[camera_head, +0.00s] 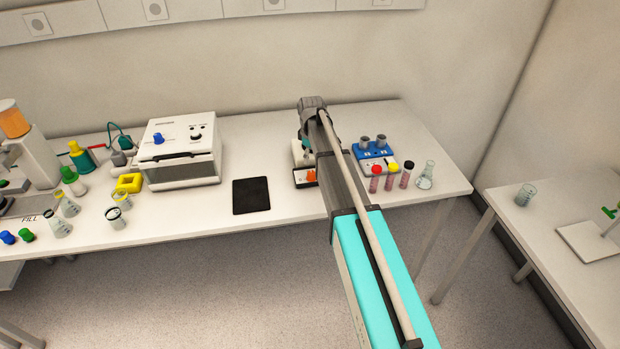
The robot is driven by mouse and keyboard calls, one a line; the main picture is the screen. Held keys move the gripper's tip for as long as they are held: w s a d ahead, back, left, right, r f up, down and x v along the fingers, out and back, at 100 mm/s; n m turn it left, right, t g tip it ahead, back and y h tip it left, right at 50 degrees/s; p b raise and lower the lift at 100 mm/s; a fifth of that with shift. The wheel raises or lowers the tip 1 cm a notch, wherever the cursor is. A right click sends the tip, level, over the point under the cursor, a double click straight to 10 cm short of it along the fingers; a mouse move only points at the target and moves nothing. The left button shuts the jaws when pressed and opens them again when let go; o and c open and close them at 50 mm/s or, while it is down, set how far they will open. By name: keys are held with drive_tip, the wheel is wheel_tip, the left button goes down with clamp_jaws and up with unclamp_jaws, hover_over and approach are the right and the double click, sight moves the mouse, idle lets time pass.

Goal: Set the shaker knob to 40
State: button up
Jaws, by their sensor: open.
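A small white device with an orange-red front (311,175) stands on the bench, largely hidden by my arm. A larger white box (182,172) to its left has a blue knob (158,138) and a black knob (196,133) on its sloped face. I cannot tell for sure which device is the shaker, and no knob scale is readable. My arm reaches over the bench, and my gripper (304,143) points down above the small white device. It is open, mostly hidden behind the wrist and arm. Whether it touches anything cannot be seen.
A blue and white device (375,152) stands right of my arm, with several capped tubes (390,178) and a flask (426,175) before it. A black pad (251,195) lies on the bench (268,220). Bottles and beakers crowd the left; another table (540,225) stands right.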

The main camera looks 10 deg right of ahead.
sight(311, 172)
drive_tip(key=shift+f+b, duration=3.85)
drive_tip(key=shift+f, duration=0.3)
clamp_jaws()
